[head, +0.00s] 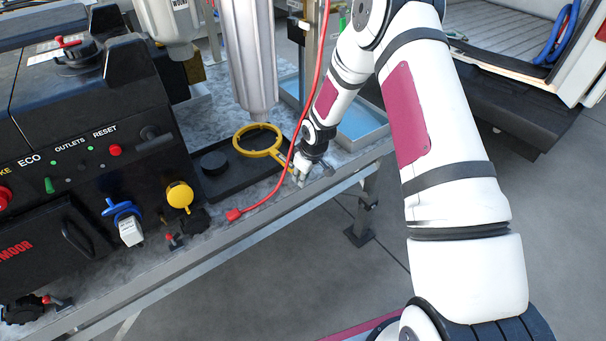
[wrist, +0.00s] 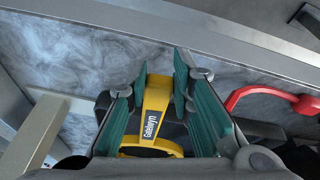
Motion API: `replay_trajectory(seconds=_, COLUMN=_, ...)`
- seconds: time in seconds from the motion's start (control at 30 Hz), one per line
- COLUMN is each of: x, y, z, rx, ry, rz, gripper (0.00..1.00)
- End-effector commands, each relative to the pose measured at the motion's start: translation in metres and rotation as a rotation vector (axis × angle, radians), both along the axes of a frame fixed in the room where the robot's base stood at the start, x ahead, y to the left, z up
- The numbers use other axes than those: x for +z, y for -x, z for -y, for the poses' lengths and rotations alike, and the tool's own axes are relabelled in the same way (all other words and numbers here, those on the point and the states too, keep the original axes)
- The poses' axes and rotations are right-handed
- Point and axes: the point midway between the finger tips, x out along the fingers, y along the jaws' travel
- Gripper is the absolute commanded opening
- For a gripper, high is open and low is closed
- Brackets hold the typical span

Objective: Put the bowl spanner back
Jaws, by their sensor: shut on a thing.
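The bowl spanner is a yellow ring with a short handle (head: 272,153). In the head view its ring is over the black tray (head: 222,186), just below the lower end of a hanging silver cylinder (head: 249,60). I cannot tell whether the ring touches the tray. My gripper (head: 299,172) is at the tray's right side, shut on the spanner's handle. In the wrist view the yellow handle (wrist: 154,98), with a dark name label, is between the green finger pads of my gripper (wrist: 162,68); part of the ring shows below.
A red hose (head: 283,180) runs down close beside my gripper and ends on the bench. A black generator (head: 90,160) with coloured plugs stands at the left. A shallow blue-grey tray (head: 362,122) is behind my gripper. The bench's front edge (head: 180,262) is near.

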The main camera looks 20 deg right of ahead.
Motion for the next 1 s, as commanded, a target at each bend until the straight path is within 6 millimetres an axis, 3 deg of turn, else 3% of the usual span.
replay_trajectory(seconds=0.17, x=0.0, y=0.0, z=0.0, rx=0.0, ry=-0.001, rz=0.001, gripper=0.0)
replay_trajectory(seconds=0.2, x=0.0, y=0.0, z=0.0, rx=0.0, ry=-0.001, rz=0.001, gripper=0.23)
replay_trajectory(seconds=0.3, x=0.0, y=0.0, z=0.0, rx=0.0, ry=-0.001, rz=0.001, gripper=0.45)
replay_trajectory(seconds=0.67, x=0.003, y=0.001, z=0.001, rx=0.0, ry=0.0, rz=0.0, gripper=0.45)
replay_trajectory(seconds=0.87, x=0.027, y=0.007, z=0.003, rx=0.0, ry=0.001, rz=0.003, gripper=0.45)
replay_trajectory(seconds=1.0, x=0.055, y=0.016, z=0.006, rx=-0.001, ry=0.0, rz=0.003, gripper=0.45)
